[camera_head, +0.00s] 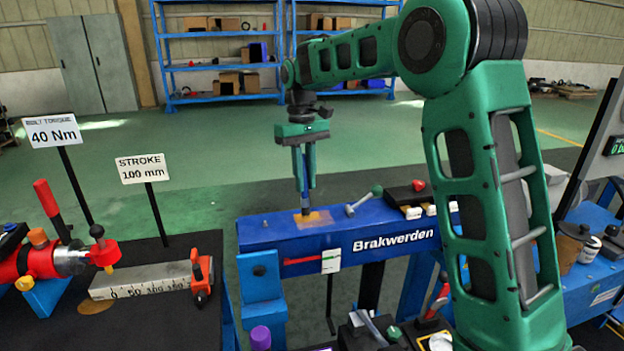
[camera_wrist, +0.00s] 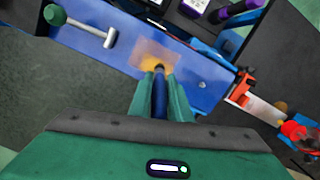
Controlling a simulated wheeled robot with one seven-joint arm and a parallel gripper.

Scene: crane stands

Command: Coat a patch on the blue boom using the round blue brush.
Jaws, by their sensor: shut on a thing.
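The blue boom (camera_head: 280,239) lies across the middle of the head view, lettered "Brakwerden" on its front. On its top, towards the left end, is a dull tan patch with an orange-yellow area in it; the patch (camera_wrist: 141,50) also shows in the wrist view. My gripper (camera_head: 304,183) points down over this patch. It is shut on the round blue brush (camera_wrist: 159,95), whose handle stands upright between the green fingers. The brush's lower end (camera_head: 305,210) is at the patch and appears to touch it; the exact contact is hard to tell.
A green-ended hammer-like tool (camera_head: 364,201) lies on the boom right of the patch. A black block with a red knob (camera_head: 408,194) is farther right. A dark bench with a scale bar (camera_head: 150,278) and red clamp stands left. Open floor lies behind the boom.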

